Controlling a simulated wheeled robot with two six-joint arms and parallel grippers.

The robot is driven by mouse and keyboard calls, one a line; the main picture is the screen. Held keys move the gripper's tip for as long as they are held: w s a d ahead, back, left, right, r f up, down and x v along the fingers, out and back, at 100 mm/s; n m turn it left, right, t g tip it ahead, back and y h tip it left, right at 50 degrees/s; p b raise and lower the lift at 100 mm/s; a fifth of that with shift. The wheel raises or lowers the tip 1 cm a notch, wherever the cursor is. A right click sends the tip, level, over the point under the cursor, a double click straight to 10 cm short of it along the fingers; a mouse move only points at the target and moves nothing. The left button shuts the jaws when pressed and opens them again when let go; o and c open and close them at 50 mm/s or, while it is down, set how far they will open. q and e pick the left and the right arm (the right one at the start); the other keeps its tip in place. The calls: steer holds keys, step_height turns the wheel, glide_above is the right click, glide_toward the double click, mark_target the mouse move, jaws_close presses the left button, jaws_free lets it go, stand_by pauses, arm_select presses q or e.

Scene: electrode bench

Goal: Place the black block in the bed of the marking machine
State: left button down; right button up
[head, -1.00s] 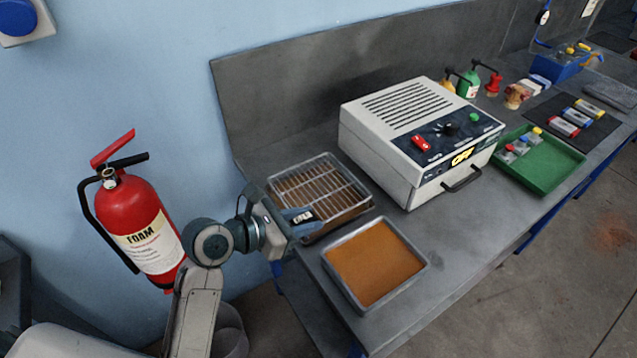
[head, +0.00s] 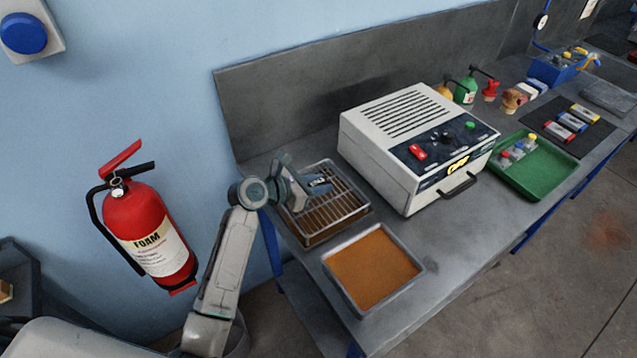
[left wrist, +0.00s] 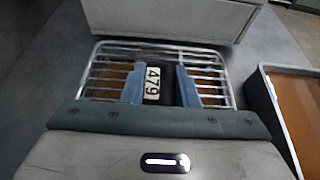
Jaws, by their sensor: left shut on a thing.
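My left gripper (head: 316,185) is above the wire rack tray at the left end of the bench. In the left wrist view its two blue fingers (left wrist: 161,84) are shut on the black block (left wrist: 168,88), which bears a white label reading 479. In the head view the black block (head: 319,182) is small and partly hidden by the fingers. A blue device with yellow parts (head: 553,69) stands at the far right of the bench; I cannot tell whether it is the marking machine, and its bed is not clear. My right gripper is not in view.
The wire rack tray (head: 327,232) lies under my left gripper. An orange-filled tray (head: 373,268) is in front. A white oven-like box (head: 385,150), bottles (head: 467,87), a green tray (head: 548,170) and a dark mat (head: 595,137) stand further right. A fire extinguisher (head: 147,225) is at left.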

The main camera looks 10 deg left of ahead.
arm_select(q)
steer(key=shift+f, duration=0.4)
steer(key=shift+f, duration=0.1)
steer(key=c, duration=1.4)
jaws_free()
steer(key=shift+o, duration=1.4)
